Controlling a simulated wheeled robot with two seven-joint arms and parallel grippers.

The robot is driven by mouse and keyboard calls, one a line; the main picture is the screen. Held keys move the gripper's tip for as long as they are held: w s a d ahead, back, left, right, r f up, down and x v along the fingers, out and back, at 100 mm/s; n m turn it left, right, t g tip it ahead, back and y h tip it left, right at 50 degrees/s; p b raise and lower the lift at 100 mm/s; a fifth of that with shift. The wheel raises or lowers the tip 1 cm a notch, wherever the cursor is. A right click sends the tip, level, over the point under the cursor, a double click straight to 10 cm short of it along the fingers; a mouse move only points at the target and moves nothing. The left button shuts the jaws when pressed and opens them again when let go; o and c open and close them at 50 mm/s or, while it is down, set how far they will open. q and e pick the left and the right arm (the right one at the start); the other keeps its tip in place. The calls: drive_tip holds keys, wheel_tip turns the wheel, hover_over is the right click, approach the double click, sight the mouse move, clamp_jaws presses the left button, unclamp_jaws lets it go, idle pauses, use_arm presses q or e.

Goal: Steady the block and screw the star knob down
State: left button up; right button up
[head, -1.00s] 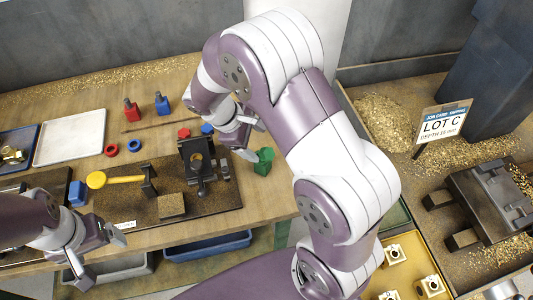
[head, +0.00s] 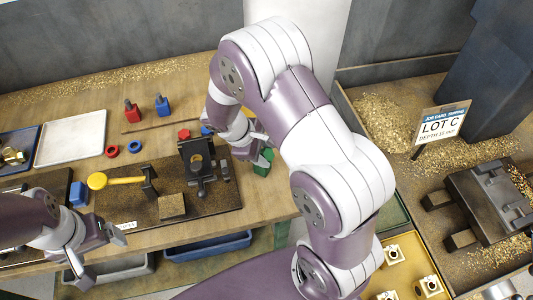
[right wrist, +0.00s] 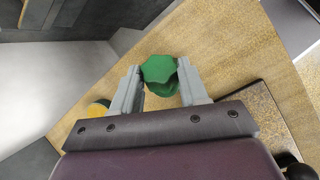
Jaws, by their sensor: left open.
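A green star knob (right wrist: 160,68) shows in the right wrist view between my right gripper's fingertips (right wrist: 160,85), with a darker green part below it. In the head view this green piece (head: 264,161) stands on the bench right of the black fixture. My right gripper (head: 244,158) is open around or just above it; contact cannot be told. The black fixture block (head: 197,152) stands on the dark speckled plate (head: 222,197). A red star-shaped knob (head: 184,134) and a blue one (head: 207,130) are behind it. My left gripper (head: 98,256) is open and empty at the bench's front left.
Red and blue rings (head: 134,146) and a white tray (head: 70,138) are farther back. Bins hang below the front edge.

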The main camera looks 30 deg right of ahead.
sight(265, 153)
drive_tip(key=shift+c, duration=0.4)
drive_tip(key=shift+r, duration=0.35)
drive_tip(key=r, duration=0.3)
drive_tip(key=shift+s+d+r, duration=0.2)
drive_tip(key=shift+r, duration=0.15)
drive_tip(key=s+d+r, duration=0.4)
drive_tip(key=s+d, duration=0.1)
drive_tip(key=s+d+r+b, duration=0.1)
drive_tip(key=s+d+r, duration=0.1)
drive_tip(key=d, duration=0.1)
drive_tip(key=shift+s+r, duration=0.35)
drive_tip(key=shift+s, duration=0.05)
